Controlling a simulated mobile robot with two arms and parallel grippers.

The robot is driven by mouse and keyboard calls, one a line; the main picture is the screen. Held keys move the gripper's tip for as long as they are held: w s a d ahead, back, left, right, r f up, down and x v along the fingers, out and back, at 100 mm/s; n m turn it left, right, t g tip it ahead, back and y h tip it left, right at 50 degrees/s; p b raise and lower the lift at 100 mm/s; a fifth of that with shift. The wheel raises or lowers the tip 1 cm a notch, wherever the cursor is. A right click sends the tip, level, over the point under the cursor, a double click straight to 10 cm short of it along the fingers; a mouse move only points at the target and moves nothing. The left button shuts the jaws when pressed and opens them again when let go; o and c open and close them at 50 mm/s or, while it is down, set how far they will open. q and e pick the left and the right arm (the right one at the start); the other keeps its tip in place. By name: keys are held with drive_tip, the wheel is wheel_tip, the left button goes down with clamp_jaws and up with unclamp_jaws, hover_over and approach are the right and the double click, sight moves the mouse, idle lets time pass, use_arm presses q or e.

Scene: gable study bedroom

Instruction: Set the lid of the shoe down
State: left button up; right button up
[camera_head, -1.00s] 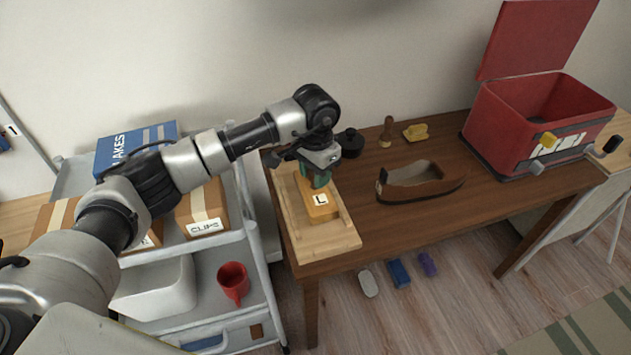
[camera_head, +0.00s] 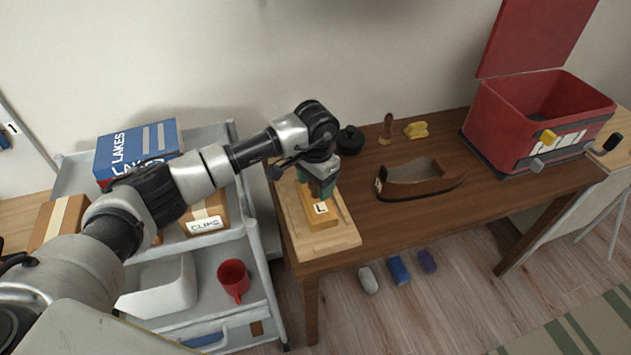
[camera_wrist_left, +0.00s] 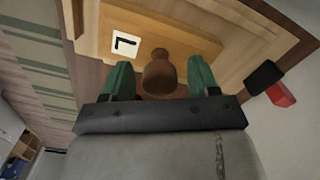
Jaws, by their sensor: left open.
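The lid is an orange-yellow wooden piece (camera_head: 322,219) with a white label marked L. It lies on the pale wooden tray (camera_head: 344,237) at the left end of the table. Its brown knob (camera_wrist_left: 159,74) shows in the left wrist view. My left gripper (camera_head: 322,190) is over the lid, its green fingertips (camera_wrist_left: 159,80) apart on both sides of the knob, with gaps visible. The brown open-topped shoe (camera_head: 425,188) lies on the table to the right of the tray. My right gripper is not in view.
A black round object (camera_head: 349,140) stands behind the tray. A brown peg (camera_head: 386,130) and a yellow piece (camera_head: 416,130) lie at the back. A red open box (camera_head: 535,115) is at the right. A shelf cart with a red mug (camera_head: 233,279) stands at the left. The table's front middle is clear.

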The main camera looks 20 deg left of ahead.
use_arm(q)
drive_tip(key=shift+r, duration=0.25)
wheel_tip(320, 180, up, 12)
drive_tip(key=shift+f+b, duration=0.15)
drive_tip(key=shift+b, duration=0.25)
